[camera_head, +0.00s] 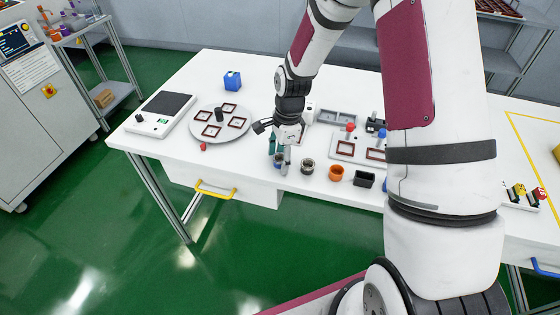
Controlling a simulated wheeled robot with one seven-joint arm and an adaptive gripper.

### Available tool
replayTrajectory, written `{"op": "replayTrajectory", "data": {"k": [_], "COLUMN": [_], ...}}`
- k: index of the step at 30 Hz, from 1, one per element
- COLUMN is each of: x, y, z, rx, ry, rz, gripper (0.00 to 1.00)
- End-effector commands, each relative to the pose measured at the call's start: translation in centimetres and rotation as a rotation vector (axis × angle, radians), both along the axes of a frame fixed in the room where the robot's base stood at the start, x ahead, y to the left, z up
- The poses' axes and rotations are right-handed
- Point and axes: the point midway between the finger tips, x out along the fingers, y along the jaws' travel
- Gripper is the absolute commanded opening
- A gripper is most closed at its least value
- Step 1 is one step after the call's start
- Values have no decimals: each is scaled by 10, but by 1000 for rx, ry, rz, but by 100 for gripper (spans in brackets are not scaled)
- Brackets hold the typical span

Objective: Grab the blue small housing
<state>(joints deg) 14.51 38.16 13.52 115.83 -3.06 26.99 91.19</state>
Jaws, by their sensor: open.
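A small blue round housing (278,161) stands on the white table near its front edge, at the left end of a row of small housings. My gripper (277,150) is open, pointing down, just above and beside the blue housing. Part of the housing is hidden by a gripper finger, and I cannot tell whether they touch. The gripper appears empty.
To the right in the row stand a grey round housing (308,166), an orange one (336,173) and a black box (364,179).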

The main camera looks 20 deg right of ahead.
Motion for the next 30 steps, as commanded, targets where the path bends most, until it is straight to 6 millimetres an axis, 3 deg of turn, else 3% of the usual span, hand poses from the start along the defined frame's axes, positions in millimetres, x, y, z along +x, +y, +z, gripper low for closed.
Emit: {"op": "replayTrajectory", "data": {"k": [4, 9, 22, 30], "x": [0, 0, 0, 1], "y": [0, 0, 0, 0], "z": [0, 0, 3, 26], "rx": [0, 0, 0, -1], "ry": [0, 0, 0, -4], "rz": [0, 0, 0, 1], "gripper": [53, 17, 17, 17]}}
